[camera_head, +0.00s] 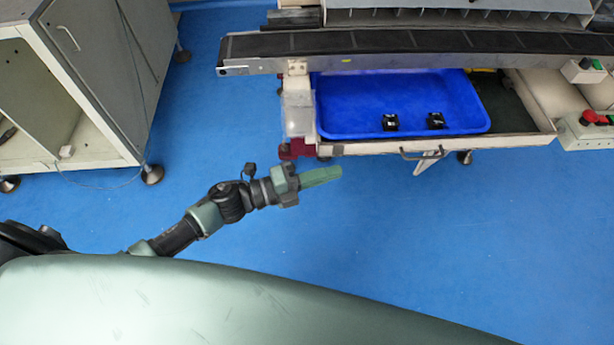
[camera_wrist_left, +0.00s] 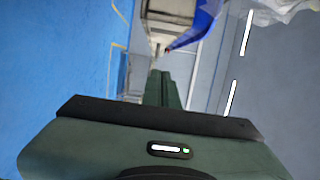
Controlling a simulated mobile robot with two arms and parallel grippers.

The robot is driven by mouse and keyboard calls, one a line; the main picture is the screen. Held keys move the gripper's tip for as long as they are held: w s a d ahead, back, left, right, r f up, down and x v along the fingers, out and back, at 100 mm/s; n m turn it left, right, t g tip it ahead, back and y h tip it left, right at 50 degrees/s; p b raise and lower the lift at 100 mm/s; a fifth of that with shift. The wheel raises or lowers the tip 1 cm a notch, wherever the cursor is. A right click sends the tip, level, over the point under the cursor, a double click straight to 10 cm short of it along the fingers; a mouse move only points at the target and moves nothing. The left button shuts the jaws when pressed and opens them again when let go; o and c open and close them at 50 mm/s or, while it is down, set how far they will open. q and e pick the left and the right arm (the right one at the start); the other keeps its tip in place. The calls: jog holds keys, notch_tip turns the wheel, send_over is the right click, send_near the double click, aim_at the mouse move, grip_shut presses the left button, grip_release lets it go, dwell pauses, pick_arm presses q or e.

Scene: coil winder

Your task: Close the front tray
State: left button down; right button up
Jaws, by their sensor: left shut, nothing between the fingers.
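The front tray (camera_head: 365,147) is a pulled-out drawer with a pale front edge under the conveyor, and a dark handle (camera_head: 424,154) sits on its front. A blue bin (camera_head: 350,95) lies inside it, holding two small black parts. My left gripper (camera_head: 338,172) is shut and empty. It is in front of the tray's left end, apart from the handle and to its left. In the left wrist view the green fingers (camera_wrist_left: 165,90) are together, and part of the blue bin (camera_wrist_left: 200,25) shows beyond them. My right gripper is not in view.
The conveyor belt (camera_head: 410,42) runs above the back of the tray. A control box with buttons (camera_head: 588,130) stands at the right. A grey cabinet (camera_head: 100,60) stands at the left. The blue floor (camera_head: 470,240) in front of the tray is clear.

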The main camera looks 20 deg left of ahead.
aim_at(332, 144)
pick_arm(q)
jog(key=w+b, duration=0.1)
jog(key=w, duration=0.4)
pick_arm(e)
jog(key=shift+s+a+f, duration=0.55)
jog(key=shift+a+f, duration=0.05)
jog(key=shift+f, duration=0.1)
pick_arm(q)
jog(key=shift+s, duration=0.1)
jog(key=w+b, duration=0.1)
jog(key=w+a+b, duration=0.1)
jog(key=w, duration=0.1)
jog(key=shift+w+a+f, duration=0.1)
jog(key=shift+w, duration=0.4)
jog(key=shift+s, duration=0.1)
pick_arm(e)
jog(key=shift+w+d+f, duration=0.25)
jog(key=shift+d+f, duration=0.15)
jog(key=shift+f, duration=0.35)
pick_arm(q)
jog(key=shift+s, duration=0.1)
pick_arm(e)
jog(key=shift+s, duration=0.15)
